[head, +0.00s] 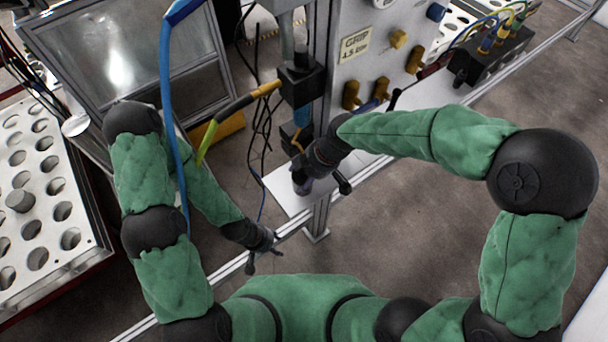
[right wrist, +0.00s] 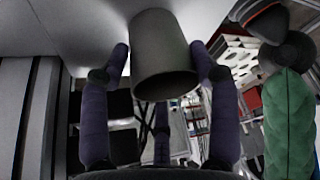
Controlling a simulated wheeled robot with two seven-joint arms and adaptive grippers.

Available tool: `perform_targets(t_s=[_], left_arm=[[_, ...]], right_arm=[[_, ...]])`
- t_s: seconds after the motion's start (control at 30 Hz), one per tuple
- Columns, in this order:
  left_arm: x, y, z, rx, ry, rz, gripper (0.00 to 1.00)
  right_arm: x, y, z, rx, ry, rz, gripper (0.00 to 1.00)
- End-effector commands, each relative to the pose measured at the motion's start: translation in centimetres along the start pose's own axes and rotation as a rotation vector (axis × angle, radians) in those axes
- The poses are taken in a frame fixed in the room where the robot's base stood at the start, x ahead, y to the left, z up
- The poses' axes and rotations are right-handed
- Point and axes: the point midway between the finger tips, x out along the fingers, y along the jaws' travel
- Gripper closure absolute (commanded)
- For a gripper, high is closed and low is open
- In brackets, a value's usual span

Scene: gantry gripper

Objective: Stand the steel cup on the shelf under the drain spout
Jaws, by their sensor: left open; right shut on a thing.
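The steel cup (right wrist: 163,58) is a plain grey cylinder in the right wrist view. My right gripper (right wrist: 160,62) is shut on it, with purple fingers on both sides. In the head view the right gripper (head: 318,184) is low over the end of the white shelf (head: 281,186), beside the panel. It mostly hides the cup there, and I cannot tell whether the cup touches the shelf. My left gripper (head: 263,252) is open and empty, left of the shelf.
A panel (head: 355,75) with yellow knobs stands behind the shelf. Black cables (head: 262,130) hang left of it. A metal rail (head: 318,217) passes in front. A perforated white rack (head: 45,200) is at the left. Grey floor is open at the right.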

Motion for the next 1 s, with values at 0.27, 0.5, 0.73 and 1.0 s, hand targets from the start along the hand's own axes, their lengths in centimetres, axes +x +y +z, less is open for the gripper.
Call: perform_targets(t_s=[0.27, 0.5, 0.73, 1.0], left_arm=[[0.2, -0.1, 0.0, 0.000, 0.000, 0.000, 0.52], [0.2, -0.1, 0.0, 0.000, 0.000, 0.000, 0.52], [-0.5, 0.2, 0.0, 0.000, 0.000, 0.000, 0.52], [-2.0, 0.7, 0.1, 0.000, 0.000, 0.000, 0.52]], right_arm=[[0.2, 0.0, 0.1, 0.000, 0.000, 0.000, 0.15], [0.2, 0.0, 0.1, 0.000, 0.000, 0.000, 0.15], [-1.4, 0.1, -0.1, 0.000, 0.002, 0.005, 0.15], [-6.8, 0.1, -0.2, 0.000, 0.002, 0.004, 0.15]])
